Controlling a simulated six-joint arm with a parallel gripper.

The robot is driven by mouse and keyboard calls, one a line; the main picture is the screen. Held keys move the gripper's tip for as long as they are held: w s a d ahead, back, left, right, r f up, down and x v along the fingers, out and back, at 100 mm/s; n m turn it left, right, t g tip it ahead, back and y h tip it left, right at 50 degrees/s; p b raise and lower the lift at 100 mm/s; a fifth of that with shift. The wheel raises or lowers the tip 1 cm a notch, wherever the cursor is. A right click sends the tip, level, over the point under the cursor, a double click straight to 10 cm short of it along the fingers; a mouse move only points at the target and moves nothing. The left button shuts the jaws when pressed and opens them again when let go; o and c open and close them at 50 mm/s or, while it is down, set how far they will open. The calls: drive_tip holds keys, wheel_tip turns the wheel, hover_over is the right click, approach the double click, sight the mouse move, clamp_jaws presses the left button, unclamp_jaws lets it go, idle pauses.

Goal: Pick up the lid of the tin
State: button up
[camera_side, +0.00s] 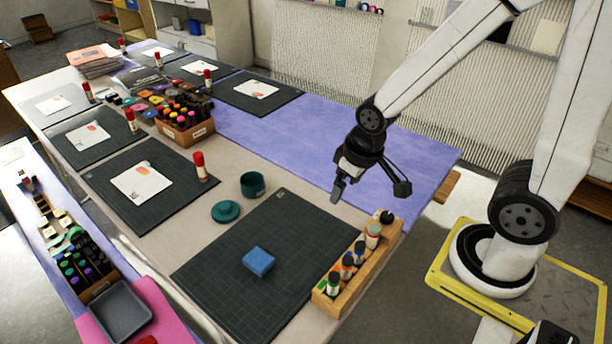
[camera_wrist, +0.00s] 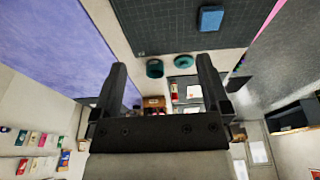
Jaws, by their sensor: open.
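A round teal lid with a small knob (camera_side: 226,211) lies on the pale tabletop in the side view. It also shows in the wrist view (camera_wrist: 209,56). The open teal tin (camera_side: 253,185) stands upright just beyond it to the right, apart from the lid, and shows in the wrist view (camera_wrist: 155,69). My gripper (camera_side: 337,192) is in the air to the right of the tin and lid, above the table. In the wrist view its two fingers (camera_wrist: 163,75) are spread apart with nothing held between them.
A dark cutting mat (camera_side: 215,270) with a blue block (camera_side: 258,261) lies in front of the lid. A wooden rack (camera_side: 393,243) of bottles stands at its right. A red-capped glue stick (camera_side: 200,166) stands left of the tin. A box of markers (camera_side: 185,135) is behind.

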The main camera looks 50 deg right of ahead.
drive_tip(key=m, duration=2.1)
hover_over(226, 209)
drive_tip(key=s, duration=0.1)
drive_tip(key=shift+g+y, duration=0.3)
drive_tip(key=shift+g, duration=0.1)
drive_tip(key=f, duration=1.6)
drive_tip(key=shift+s+d+f, duration=0.1)
drive_tip(key=shift+d, duration=0.3)
drive_tip(key=shift+w+f, duration=0.2)
drive_tip(key=shift+f, duration=1.05)
drive_tip(key=shift+a, duration=0.1)
drive_tip(key=shift+w+a+f, duration=0.15)
drive_tip(key=shift+w+f, duration=0.05)
drive_tip(key=shift+f, duration=1.1)
drive_tip(key=shift+w+a+f, duration=0.1)
drive_tip(key=shift+w+f, duration=0.1)
drive_tip(key=shift+f, duration=1.05)
